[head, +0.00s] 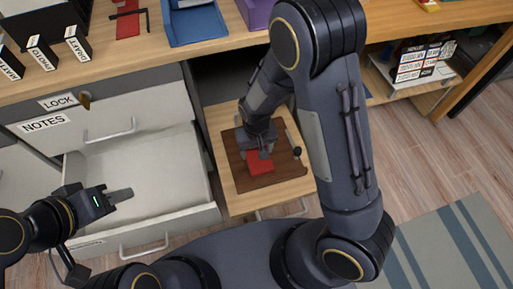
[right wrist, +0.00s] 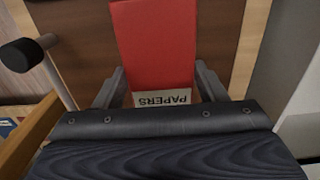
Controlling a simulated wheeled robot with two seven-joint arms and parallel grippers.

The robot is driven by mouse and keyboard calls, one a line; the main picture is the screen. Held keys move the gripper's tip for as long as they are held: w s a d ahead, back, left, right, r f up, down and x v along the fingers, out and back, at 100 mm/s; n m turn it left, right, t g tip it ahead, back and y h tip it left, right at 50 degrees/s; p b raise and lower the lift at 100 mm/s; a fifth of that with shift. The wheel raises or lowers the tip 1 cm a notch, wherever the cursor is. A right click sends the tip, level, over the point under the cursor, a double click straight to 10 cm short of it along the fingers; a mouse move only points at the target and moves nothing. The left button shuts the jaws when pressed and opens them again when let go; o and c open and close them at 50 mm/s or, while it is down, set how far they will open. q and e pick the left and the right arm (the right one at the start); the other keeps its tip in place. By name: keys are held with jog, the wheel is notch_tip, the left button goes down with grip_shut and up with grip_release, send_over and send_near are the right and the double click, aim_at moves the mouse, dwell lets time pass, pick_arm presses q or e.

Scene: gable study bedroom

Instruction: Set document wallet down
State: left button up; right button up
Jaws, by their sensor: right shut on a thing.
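The document wallet is red with a white "PAPERS" label. It shows in the head view (head: 261,164) and fills the middle of the right wrist view (right wrist: 155,45). My right gripper (head: 260,152) is shut on its labelled end; the fingers also show in the right wrist view (right wrist: 160,76). The wallet is over or on a dark brown board (head: 240,175); I cannot tell whether it touches. My left gripper (head: 122,194) is over the open white drawer, apart from the wallet; its finger gap is not clear.
The board lies on a pulled-out light wood surface (head: 220,133). A black knob on a metal rod (right wrist: 20,55) stands by the board. The open drawer (head: 150,165) looks empty. The desk (head: 130,62) above holds a blue tray (head: 197,24) and labelled black boxes (head: 40,52).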

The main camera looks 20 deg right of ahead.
aim_at(257, 152)
jog(key=shift+f, duration=0.3)
jog(key=o, duration=1.2)
notch_tip(257, 152, up, 7)
jog(key=p, duration=0.2)
jog(key=shift+p, duration=0.35)
jog(key=shift+r, duration=0.4)
jog(key=shift+r, duration=0.1)
